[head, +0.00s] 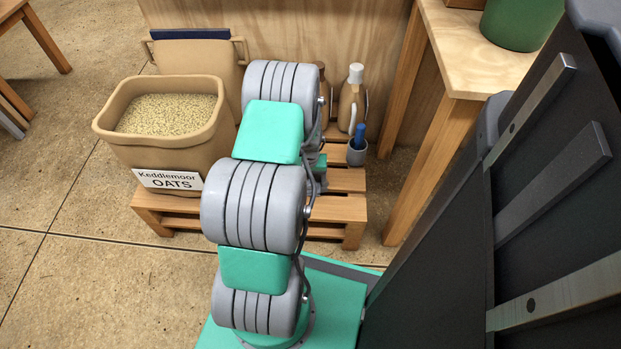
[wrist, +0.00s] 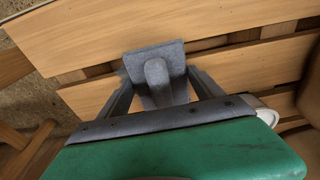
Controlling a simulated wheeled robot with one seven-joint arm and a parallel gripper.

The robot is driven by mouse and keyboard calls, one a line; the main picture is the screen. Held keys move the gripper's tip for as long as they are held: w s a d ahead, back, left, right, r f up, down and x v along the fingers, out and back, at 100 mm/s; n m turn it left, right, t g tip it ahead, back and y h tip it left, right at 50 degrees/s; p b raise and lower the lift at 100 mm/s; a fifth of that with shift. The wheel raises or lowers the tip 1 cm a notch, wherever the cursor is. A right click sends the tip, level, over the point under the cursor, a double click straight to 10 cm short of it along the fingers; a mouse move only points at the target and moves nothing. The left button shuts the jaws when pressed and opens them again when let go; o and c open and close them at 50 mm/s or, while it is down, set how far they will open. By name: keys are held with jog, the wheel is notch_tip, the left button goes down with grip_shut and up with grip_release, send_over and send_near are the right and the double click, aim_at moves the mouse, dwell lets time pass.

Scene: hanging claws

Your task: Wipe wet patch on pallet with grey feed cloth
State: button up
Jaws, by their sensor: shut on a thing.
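The wooden pallet (head: 345,208) lies on the floor behind my arm, and its slats (wrist: 80,42) fill the upper part of the wrist view. My gripper (wrist: 158,88) is shut on the grey cloth (wrist: 155,55). The cloth is bunched between the fingers and flat at its far end, over the slats. I cannot tell whether it touches the wood. I cannot make out a wet patch in either view; the cloth, gripper or arm may hide it. In the head view my arm hides the cloth and most of the gripper.
A tan tub of oats (head: 165,120) stands on the pallet's left side. Bottles (head: 352,95) and a grey cup (head: 357,152) with a blue item stand at its back right. A wooden table (head: 480,60) stands to the right.

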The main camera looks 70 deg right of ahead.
jog(key=shift+f, duration=0.35)
dwell(0.4)
